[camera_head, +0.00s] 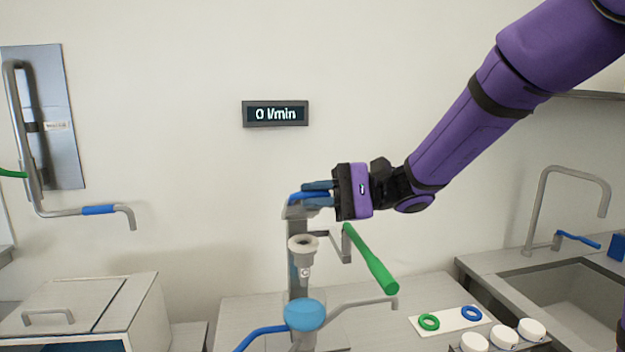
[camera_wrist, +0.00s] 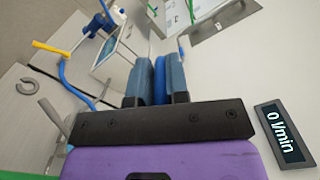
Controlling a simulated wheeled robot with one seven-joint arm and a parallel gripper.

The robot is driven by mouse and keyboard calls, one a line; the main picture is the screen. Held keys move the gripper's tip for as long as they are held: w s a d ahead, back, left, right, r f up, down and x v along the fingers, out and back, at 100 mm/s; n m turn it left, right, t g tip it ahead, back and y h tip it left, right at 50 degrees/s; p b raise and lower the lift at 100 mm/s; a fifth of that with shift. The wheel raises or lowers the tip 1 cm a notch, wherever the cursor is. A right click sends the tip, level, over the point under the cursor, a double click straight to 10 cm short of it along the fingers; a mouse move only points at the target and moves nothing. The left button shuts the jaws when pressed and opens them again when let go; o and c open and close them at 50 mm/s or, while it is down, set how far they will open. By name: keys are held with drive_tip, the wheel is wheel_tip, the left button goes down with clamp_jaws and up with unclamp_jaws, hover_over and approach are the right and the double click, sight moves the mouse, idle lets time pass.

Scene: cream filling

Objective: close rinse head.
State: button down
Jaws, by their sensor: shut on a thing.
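The grey rinse head post (camera_head: 297,270) stands on the counter, with a blue lever (camera_head: 298,197) at its top. My gripper (camera_head: 318,192) comes in from the right at the top of the post and is shut on the blue lever. In the wrist view the two blue-grey fingers (camera_wrist: 160,75) press on either side of the brighter blue lever (camera_wrist: 160,66). A grey funnel-like head (camera_head: 303,245) sits on the front of the post, above a blue bowl-like part (camera_head: 305,314). The display (camera_head: 275,113) on the wall reads 0 l/min; it also shows in the wrist view (camera_wrist: 286,134).
A green handle (camera_head: 370,260) sticks out just below my gripper. A bent grey spout (camera_head: 365,303) reaches right over the counter. A white plate with green and blue rings (camera_head: 429,322) and white-capped jars (camera_head: 504,333) stand at right, before a sink (camera_head: 570,285).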

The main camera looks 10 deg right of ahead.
drive_tip(key=shift+s+f, duration=0.1)
drive_tip(key=shift+f, duration=0.2)
drive_tip(key=c, duration=1.1)
unclamp_jaws()
drive_tip(key=shift+c, duration=0.2)
drive_tip(key=shift+d, duration=0.1)
drive_tip(key=d, duration=1)
drive_tip(key=shift+d, duration=0.4)
